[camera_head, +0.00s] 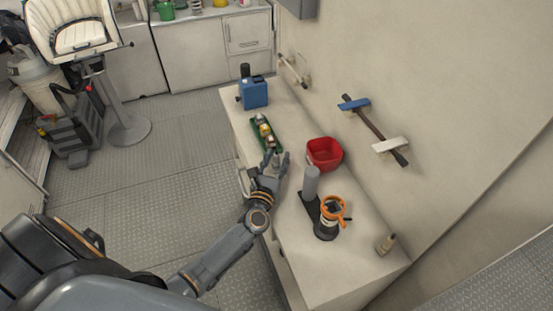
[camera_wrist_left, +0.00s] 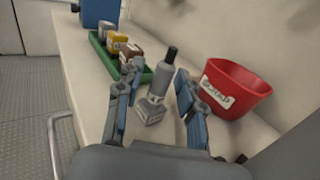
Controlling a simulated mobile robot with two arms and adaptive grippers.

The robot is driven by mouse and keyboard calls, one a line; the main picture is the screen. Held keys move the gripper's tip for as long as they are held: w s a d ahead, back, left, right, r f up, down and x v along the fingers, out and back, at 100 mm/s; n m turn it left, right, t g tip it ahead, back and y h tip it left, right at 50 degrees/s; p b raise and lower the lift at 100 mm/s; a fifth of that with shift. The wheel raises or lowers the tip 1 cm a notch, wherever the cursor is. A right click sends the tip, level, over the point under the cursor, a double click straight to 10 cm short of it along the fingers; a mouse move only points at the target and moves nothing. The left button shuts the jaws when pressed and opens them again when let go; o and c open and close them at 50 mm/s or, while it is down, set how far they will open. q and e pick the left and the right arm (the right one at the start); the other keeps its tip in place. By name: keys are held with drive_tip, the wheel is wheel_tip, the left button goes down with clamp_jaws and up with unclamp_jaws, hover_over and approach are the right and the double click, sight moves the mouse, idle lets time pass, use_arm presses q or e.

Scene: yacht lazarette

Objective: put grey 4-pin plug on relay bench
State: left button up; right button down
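A grey plug (camera_wrist_left: 157,85) with a dark top and a wider labelled base stands upright on the pale bench (camera_wrist_left: 75,45), close to the green tray. Its pins are not visible. My left gripper (camera_head: 277,157) is low over the bench, between the green tray and the grey cylinder. In the left wrist view my left gripper (camera_wrist_left: 158,76) is open. Its fingers are on either side of the plug, with gaps showing beside it. The pale bench also shows in the head view (camera_head: 300,245). My right gripper is not in view.
A green tray (camera_head: 254,131) holds several small blocks. A red labelled bowl (camera_head: 324,156) stands right of my gripper. A blue device (camera_head: 253,93) is at the far end. A grey cylinder (camera_head: 311,182) and an orange clamp (camera_head: 333,208) stand nearer. The bench's near end is mostly clear.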

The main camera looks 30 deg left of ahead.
use_arm(q)
drive_tip(key=shift+r, duration=0.2)
drive_tip(key=shift+s+d+f, duration=0.1)
drive_tip(key=shift+s+f, duration=0.05)
drive_tip(key=shift+s, duration=0.2)
drive_tip(key=b+v, duration=0.2)
drive_tip(key=v, duration=0.7)
drive_tip(key=shift+s+d, duration=0.1)
drive_tip(key=shift+s, duration=0.3)
drive_tip(key=shift+v, duration=0.75)
